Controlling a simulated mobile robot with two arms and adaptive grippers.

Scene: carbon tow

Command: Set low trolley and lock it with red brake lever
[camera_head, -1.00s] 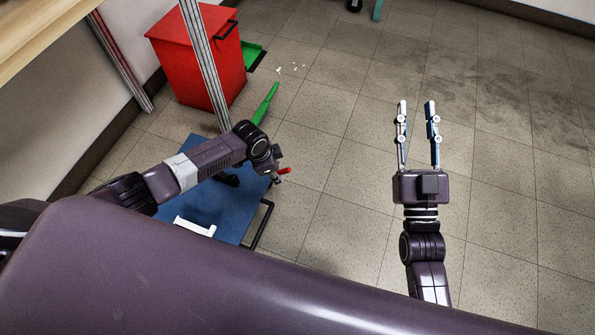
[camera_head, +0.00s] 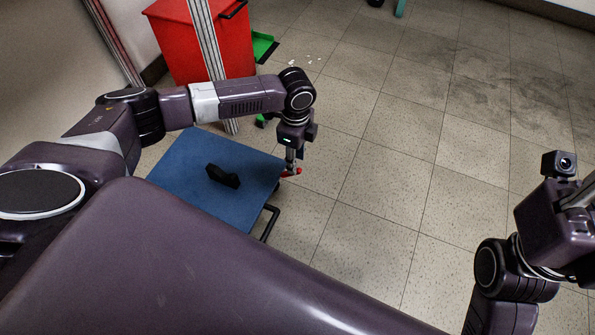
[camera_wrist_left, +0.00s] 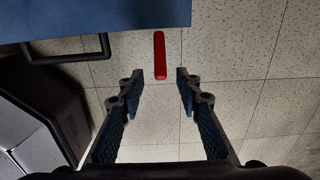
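The low trolley (camera_head: 190,163) is a flat blue platform on the floor below my left arm, with a black handle bar at its near right corner. The red brake lever (camera_head: 294,171) sticks out at its right edge. My left gripper (camera_head: 290,168) points down at that edge. In the left wrist view the red lever (camera_wrist_left: 160,55) lies ahead of and between the open, empty fingers of my left gripper (camera_wrist_left: 160,78), and the trolley's blue edge (camera_wrist_left: 90,18) is at the top. My right gripper (camera_head: 585,195) is at the right edge, its fingers mostly cut off.
A black object (camera_head: 222,176) lies on the platform. A red bin (camera_head: 175,45), a green dustpan (camera_head: 262,45) and a metal post (camera_head: 207,40) stand behind the trolley. White scraps (camera_head: 312,60) lie on the tiles. The floor (camera_head: 400,150) right of the trolley is clear.

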